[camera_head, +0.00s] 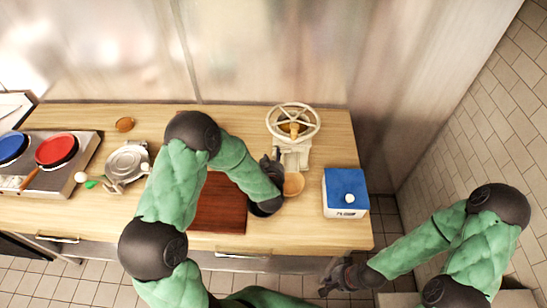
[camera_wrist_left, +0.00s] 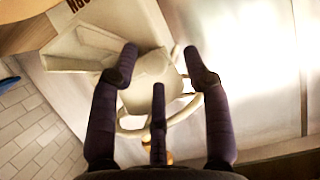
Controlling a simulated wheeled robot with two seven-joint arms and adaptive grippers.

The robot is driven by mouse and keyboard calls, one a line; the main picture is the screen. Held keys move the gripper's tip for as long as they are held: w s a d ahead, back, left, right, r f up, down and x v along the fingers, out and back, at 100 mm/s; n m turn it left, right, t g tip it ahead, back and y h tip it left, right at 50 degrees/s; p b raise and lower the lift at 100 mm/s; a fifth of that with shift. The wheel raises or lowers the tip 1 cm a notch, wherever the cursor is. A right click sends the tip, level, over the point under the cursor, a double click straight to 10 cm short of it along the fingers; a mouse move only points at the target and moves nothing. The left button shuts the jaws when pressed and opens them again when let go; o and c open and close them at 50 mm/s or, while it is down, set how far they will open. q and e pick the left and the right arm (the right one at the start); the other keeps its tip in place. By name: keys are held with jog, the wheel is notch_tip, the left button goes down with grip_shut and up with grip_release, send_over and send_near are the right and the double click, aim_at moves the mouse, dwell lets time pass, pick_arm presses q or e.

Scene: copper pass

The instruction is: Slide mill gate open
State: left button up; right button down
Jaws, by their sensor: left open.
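The cream mill (camera_head: 291,153) stands at the back right of the counter, with a large spoked wheel (camera_head: 292,106) on top and something brown inside the wheel. My left gripper (camera_head: 275,170) is at the mill's left front side. In the left wrist view the open fingers (camera_wrist_left: 160,66) spread in front of the pale mill body (camera_wrist_left: 152,72), with a rounded cream part between the tips. I cannot tell whether they touch it, and I cannot make out the gate for certain. My right gripper (camera_head: 337,278) hangs before the counter's front edge, away from the mill.
A small orange-brown bowl (camera_head: 293,184) sits just before the mill. A white box with a blue lid (camera_head: 346,183) stands to the right. A dark red board (camera_head: 218,212) lies under my left arm. A hob with a red pan (camera_head: 57,149) is at the far left.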

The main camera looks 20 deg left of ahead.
pick_arm(q)
jog(key=v, duration=1.1)
jog(key=shift+a, duration=0.1)
